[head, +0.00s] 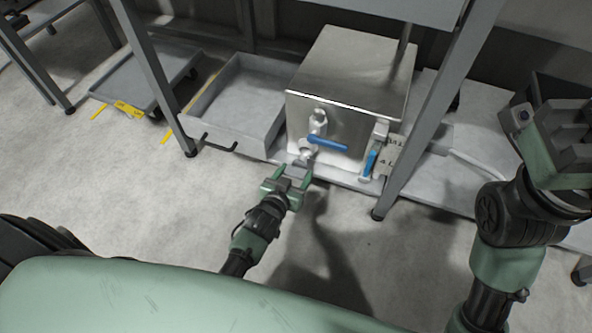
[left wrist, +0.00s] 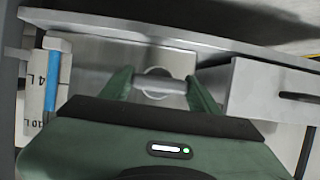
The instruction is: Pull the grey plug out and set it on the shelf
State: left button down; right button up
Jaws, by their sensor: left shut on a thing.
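The grey plug (head: 305,158) is at the low front outlet of a metal tank (head: 350,70), under a tap with a blue lever (head: 327,144). My left gripper (head: 293,172) is shut on the plug. In the left wrist view the plug (left wrist: 160,86) lies crosswise between the two green fingers, in front of a round ring. I cannot tell whether it is still seated in the outlet. The low grey shelf (head: 435,178) runs under and right of the tank. My right gripper (head: 565,130) is raised at the right; its fingertips are not clear.
An open grey drawer or tray (head: 235,100) with a black handle is left of the tank. A blue-marked level gauge (head: 371,163) is on its right. Slanting grey frame legs (head: 160,85) flank the tank. A low trolley (head: 135,80) stands farther left. The floor in front is clear.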

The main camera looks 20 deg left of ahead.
pick_arm(q)
jog(key=shift+s+p, duration=0.95)
jog(key=shift+s, duration=1.2)
jog(key=shift+s+a, duration=0.1)
jog(key=shift+s, duration=0.05)
